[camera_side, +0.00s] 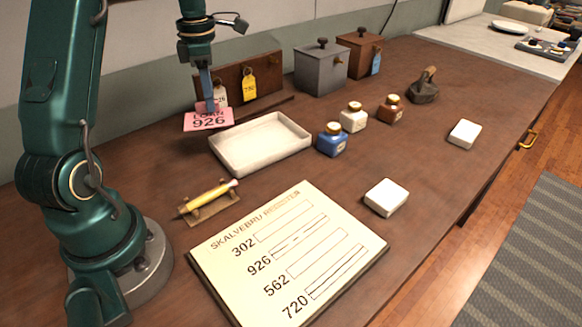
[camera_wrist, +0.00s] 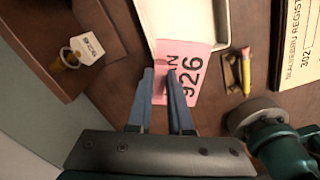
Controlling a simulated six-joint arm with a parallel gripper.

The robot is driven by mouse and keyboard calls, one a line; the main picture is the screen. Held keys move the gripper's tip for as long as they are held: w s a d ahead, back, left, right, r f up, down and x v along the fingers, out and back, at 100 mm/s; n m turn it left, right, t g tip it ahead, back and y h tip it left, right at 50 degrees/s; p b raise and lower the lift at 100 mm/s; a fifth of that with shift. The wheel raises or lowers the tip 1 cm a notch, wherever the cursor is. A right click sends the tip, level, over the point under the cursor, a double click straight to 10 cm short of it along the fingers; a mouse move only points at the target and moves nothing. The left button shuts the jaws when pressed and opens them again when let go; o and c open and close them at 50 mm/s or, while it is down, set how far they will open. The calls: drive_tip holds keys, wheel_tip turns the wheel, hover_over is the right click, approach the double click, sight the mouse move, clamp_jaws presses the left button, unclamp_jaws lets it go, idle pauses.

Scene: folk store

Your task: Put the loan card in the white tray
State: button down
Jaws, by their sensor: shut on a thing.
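The loan card (camera_side: 208,121) is a pink card printed "LOAN 926". My gripper (camera_side: 208,103) is shut on it and holds it just left of the white tray, near the tray's back left corner. The card (camera_wrist: 189,62) also shows between my gripper's blue fingers (camera_wrist: 168,88) in the wrist view, which partly cover its print. The white tray (camera_side: 262,166) is a shallow rectangular tray, and it looks empty. Part of its rim (camera_wrist: 222,25) shows beyond the card in the wrist view. I cannot tell the card's exact height above the desk.
A wooden rack (camera_side: 232,74) with hanging tags stands behind the card. Blue (camera_side: 332,140), white (camera_side: 353,117) and brown (camera_side: 391,107) bottles stand right of the tray. A yellow pencil on a holder (camera_side: 208,199) and the register board (camera_side: 288,256) lie in front. White blocks (camera_side: 386,197) sit to the right.

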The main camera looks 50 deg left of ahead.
hover_over(253, 145)
wheel_tip(253, 145, down, 5)
drive_tip(key=shift+f, duration=1.95)
drive_tip(key=c, duration=0.8)
unclamp_jaws()
drive_tip(key=shift+f, duration=0.15)
drive_tip(key=shift+c, duration=0.2)
